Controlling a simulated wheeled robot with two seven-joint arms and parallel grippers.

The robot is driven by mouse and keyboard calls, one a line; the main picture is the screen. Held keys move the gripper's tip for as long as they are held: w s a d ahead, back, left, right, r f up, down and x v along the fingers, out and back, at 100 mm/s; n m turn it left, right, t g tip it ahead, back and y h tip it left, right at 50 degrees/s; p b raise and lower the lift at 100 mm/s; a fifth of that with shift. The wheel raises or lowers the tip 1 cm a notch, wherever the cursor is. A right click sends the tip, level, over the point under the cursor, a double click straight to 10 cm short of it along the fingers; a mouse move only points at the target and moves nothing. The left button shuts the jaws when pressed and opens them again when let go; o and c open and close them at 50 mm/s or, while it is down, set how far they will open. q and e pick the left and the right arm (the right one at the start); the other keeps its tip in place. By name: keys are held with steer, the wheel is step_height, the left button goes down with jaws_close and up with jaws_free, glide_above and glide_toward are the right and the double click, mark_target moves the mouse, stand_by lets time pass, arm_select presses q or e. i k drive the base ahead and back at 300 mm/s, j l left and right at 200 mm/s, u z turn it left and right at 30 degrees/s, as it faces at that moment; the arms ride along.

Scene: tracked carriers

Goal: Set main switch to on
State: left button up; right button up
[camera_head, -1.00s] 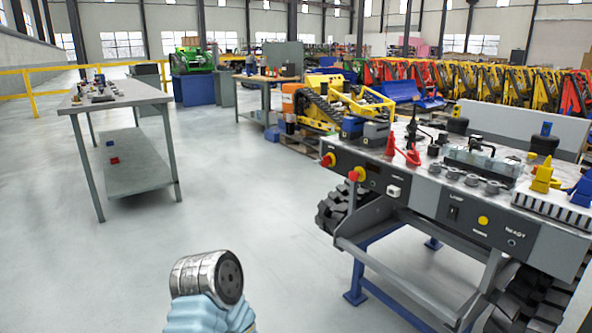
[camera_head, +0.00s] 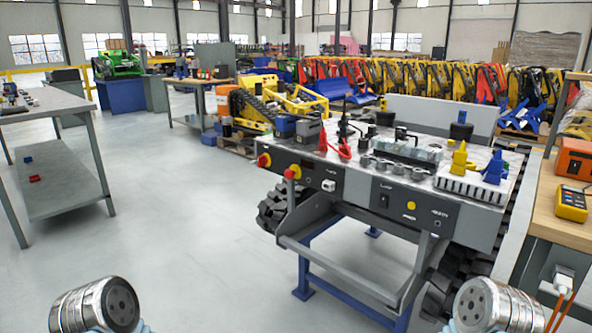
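The tracked carrier (camera_head: 345,197) stands ahead, right of centre, with a dark control panel on its front side. Further right are a black switch (camera_head: 384,200) and a yellow round button (camera_head: 411,205). The labels are too small to read surely, so I cannot tell which control is the main switch or its setting. Only silver and pale blue parts of my arms show at the bottom left and right. No gripper fingers are visible, and neither arm touches the carrier.
A workbench (camera_head: 566,205) with an orange case and a yellow meter (camera_head: 571,203) stands close on the right. A grey table (camera_head: 70,188) is at the left. Open floor lies left of and before the carrier. Red and black clamps (camera_head: 334,148) rise from the carrier's top.

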mark_target(261, 160)
steer(key=i+j, duration=0.7)
